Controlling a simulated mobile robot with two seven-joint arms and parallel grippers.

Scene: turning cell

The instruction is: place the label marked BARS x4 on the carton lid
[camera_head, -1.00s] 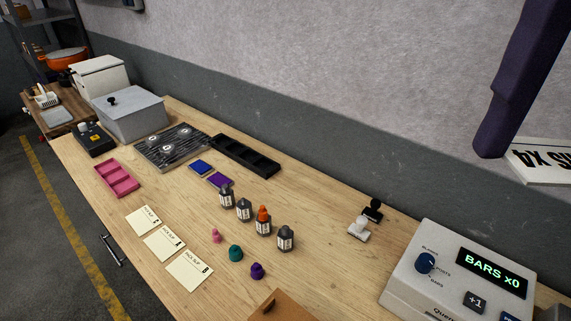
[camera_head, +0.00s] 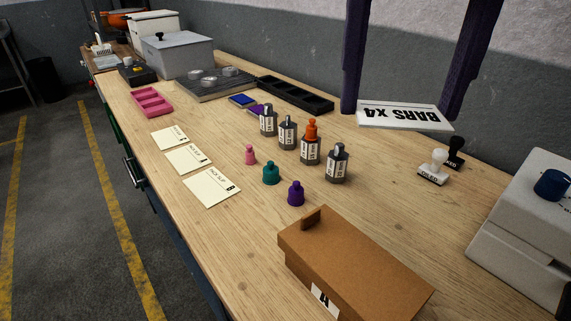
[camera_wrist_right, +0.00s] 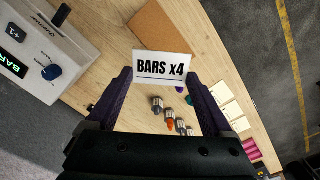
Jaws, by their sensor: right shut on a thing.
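The white label marked BARS x4 (camera_head: 404,115) is held up above the table between the two dark fingers of my right gripper (camera_head: 408,110). In the head view its print is upside down. The label also shows in the right wrist view (camera_wrist_right: 162,67), print upright, between the fingertips (camera_wrist_right: 160,78). The brown carton (camera_head: 350,262) stands on the table at the front, its lid (camera_head: 355,250) closed and bare on top, with a small tab at its far left end. The label is apart from the lid. My left gripper is out of view.
Several bottles (camera_head: 310,148) and loose pink, teal and purple caps (camera_head: 271,173) stand left of the label. Two stamps (camera_head: 433,168) and the printer (camera_head: 530,225) are at the right. Paper slips (camera_head: 211,188) lie along the front edge.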

